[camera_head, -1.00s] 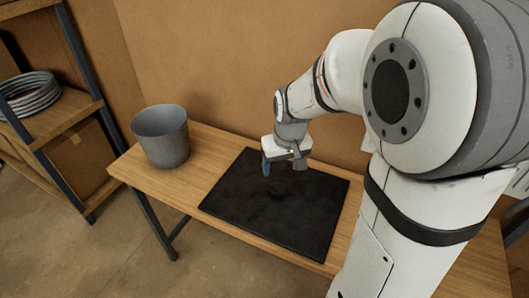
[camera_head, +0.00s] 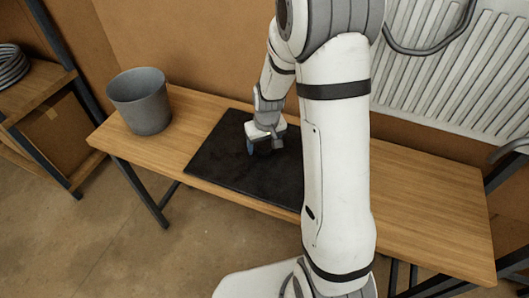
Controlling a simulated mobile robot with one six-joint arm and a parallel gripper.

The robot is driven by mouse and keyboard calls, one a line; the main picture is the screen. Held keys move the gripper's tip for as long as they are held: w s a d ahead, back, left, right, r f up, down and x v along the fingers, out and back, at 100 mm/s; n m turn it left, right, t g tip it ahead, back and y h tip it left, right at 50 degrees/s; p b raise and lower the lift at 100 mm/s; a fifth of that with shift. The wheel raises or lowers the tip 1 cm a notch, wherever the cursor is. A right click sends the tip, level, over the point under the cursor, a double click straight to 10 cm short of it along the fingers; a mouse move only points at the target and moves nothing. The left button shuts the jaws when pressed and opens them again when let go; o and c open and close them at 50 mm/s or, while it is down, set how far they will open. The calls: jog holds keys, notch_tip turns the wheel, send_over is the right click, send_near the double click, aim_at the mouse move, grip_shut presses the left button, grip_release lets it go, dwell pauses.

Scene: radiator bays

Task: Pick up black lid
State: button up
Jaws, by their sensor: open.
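A flat black slab or mat (camera_head: 222,166) lies on the wooden table, and its right part is hidden behind my arm. My gripper (camera_head: 264,151) points down over this mat with its two fingers apart, one blue and one grey. Nothing shows between the fingers. I cannot pick out a separate black lid against the dark mat; it may blend in or be hidden near the fingers. I cannot tell whether the fingertips touch the mat.
A grey bucket (camera_head: 140,103) stands on the table (camera_head: 420,195) left of the mat. The right part of the table is clear. A white radiator (camera_head: 450,65) is on the wall at right. A shelf with coiled grey hose (camera_head: 10,66) stands at far left.

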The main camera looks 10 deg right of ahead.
jog(key=c, duration=1.4)
jog(key=shift+c, duration=0.6)
